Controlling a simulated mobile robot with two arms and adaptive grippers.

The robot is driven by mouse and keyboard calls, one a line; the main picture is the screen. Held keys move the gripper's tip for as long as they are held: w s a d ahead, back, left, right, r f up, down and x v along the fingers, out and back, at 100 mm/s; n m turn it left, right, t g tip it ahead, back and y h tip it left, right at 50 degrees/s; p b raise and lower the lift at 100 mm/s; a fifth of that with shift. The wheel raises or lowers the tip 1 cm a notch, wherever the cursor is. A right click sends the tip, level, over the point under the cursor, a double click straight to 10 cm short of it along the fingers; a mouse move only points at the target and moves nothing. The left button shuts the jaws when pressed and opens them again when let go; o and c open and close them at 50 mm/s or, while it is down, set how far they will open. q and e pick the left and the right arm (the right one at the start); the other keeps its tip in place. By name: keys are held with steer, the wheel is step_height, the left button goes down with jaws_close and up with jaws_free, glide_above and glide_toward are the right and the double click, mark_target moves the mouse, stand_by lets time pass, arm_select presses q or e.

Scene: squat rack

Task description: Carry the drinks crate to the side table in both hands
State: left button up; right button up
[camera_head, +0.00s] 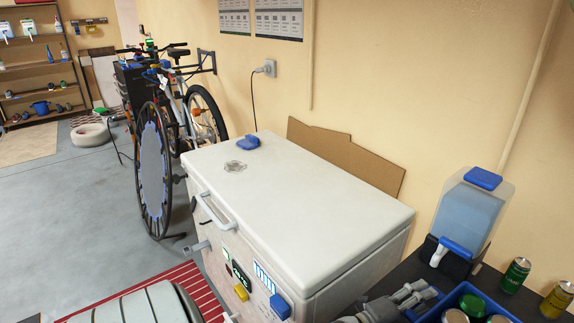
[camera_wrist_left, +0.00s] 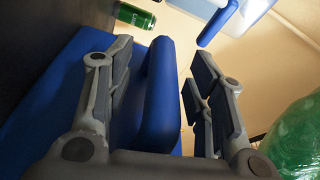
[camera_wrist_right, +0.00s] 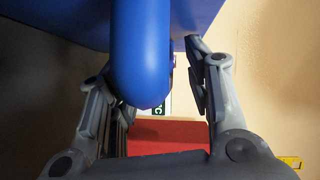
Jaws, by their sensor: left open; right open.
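The blue drinks crate (camera_head: 439,305) shows in part at the bottom right of the head view, on a dark tabletop, with green-topped drinks (camera_head: 473,305) inside. My left gripper (camera_head: 416,293) is open at the crate's left end. In the left wrist view, a blue handle bar (camera_wrist_left: 160,100) of the crate lies between the fingers of that gripper (camera_wrist_left: 160,58). In the right wrist view, my open right gripper (camera_wrist_right: 149,68) has another blue bar (camera_wrist_right: 141,50) of the crate between its fingers. The right gripper is out of the head view. I cannot identify the side table.
A white chest freezer (camera_head: 300,205) stands left of the dark tabletop (camera_head: 408,270). A water dispenser (camera_head: 470,215) and loose cans (camera_head: 515,275) (camera_head: 556,300) stand beside the crate. A bicycle (camera_head: 200,110) leans at the back wall. Grey floor (camera_head: 80,220) is open at left.

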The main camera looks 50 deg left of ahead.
arm_select(q)
steer(key=o, duration=0.3)
steer(key=shift+o, duration=0.2)
steer(key=shift+s+f, duration=0.2)
steer(key=shift+f, duration=0.55)
arm_select(e)
steer(key=shift+o, duration=0.5)
steer(key=shift+s+f, duration=0.2)
steer(key=shift+f, duration=0.55)
arm_select(q)
steer(key=shift+r, duration=0.2)
arm_select(e)
steer(key=o, duration=0.5)
steer(key=shift+w+d+r, duration=0.1)
steer(key=shift+r, duration=0.1)
steer(key=shift+c, duration=0.2)
arm_select(q)
steer(key=shift+w+r, duration=0.1)
steer(key=shift+r, duration=0.05)
arm_select(e)
steer(key=shift+r, duration=0.15)
arm_select(q)
steer(key=shift+r, duration=0.15)
arm_select(e)
steer(key=shift+w+r, duration=0.1)
steer(key=shift+r, duration=0.05)
